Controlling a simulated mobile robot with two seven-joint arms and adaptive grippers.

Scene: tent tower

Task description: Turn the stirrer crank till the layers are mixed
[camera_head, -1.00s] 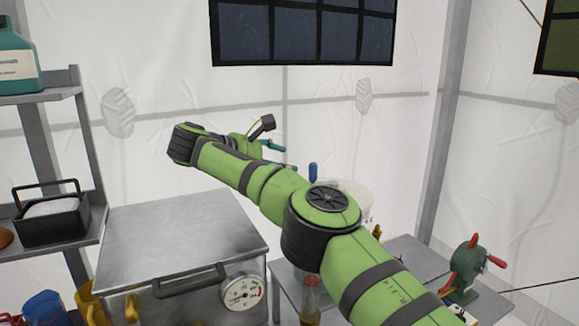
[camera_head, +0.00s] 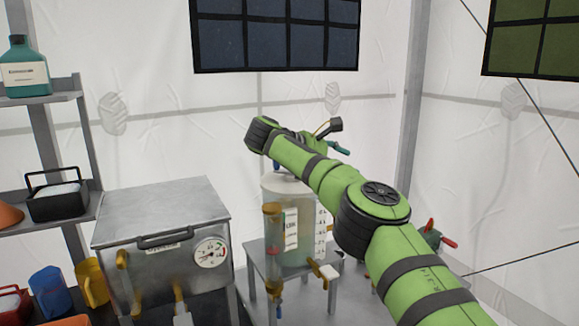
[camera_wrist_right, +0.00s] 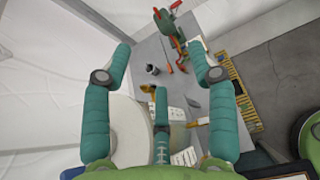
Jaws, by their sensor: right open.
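A pale cylindrical tank (camera_head: 304,238) with a label and scale marks stands on a small grey table, partly behind my right arm. A blue upright knob (camera_head: 277,168), possibly the crank handle, shows at its top, mostly hidden by the arm. The crank itself and distinct layers cannot be made out. My right gripper (camera_head: 338,147) is above and behind the tank top in the picture, with one teal finger showing. In the right wrist view, my right gripper (camera_wrist_right: 160,58) has its fingers spread and empty, above and beside the round white lid (camera_wrist_right: 128,130). My left gripper is out of view.
A steel box with a gauge (camera_head: 160,215) stands left of the tank. A shelf (camera_head: 45,98) with a bottle is at far left. A green device with a red handle (camera_head: 432,235) is right of my arm, also in the right wrist view (camera_wrist_right: 163,22).

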